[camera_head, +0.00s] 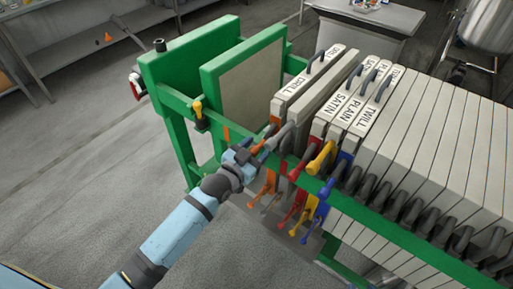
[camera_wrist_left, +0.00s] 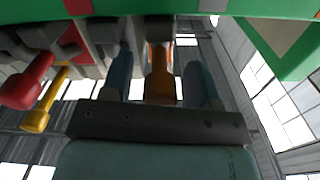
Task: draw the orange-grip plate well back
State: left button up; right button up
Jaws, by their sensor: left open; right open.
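The orange-grip plate (camera_head: 290,97) is the leftmost pale plate of the stack in the head view, with a label reading DRILL on its top edge. Its orange grip (camera_wrist_left: 160,78) stands between the two fingers of my left gripper (camera_wrist_left: 161,82) in the left wrist view. The fingers are apart, one on each side of the grip, with gaps visible. In the head view my left gripper (camera_head: 266,145) is at the near rail beside this grip and partly hides it. My right gripper is not in view.
A red grip (camera_wrist_left: 28,82) and a yellow grip (camera_wrist_left: 45,100) are close by in the left wrist view. Coloured taps (camera_head: 297,205) hang below the green rail (camera_head: 395,230).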

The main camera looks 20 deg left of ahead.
pick_arm(q)
jog(key=shift+w, duration=0.1)
grip_shut()
jog(key=w+a, duration=0.2)
jog(key=a, duration=0.5)
jog(key=w+a, duration=0.3)
jog(key=a, duration=0.5)
jog(key=shift+w, duration=0.25)
jog(key=shift+r, duration=0.1)
grip_release()
jog(key=shift+s, duration=0.1)
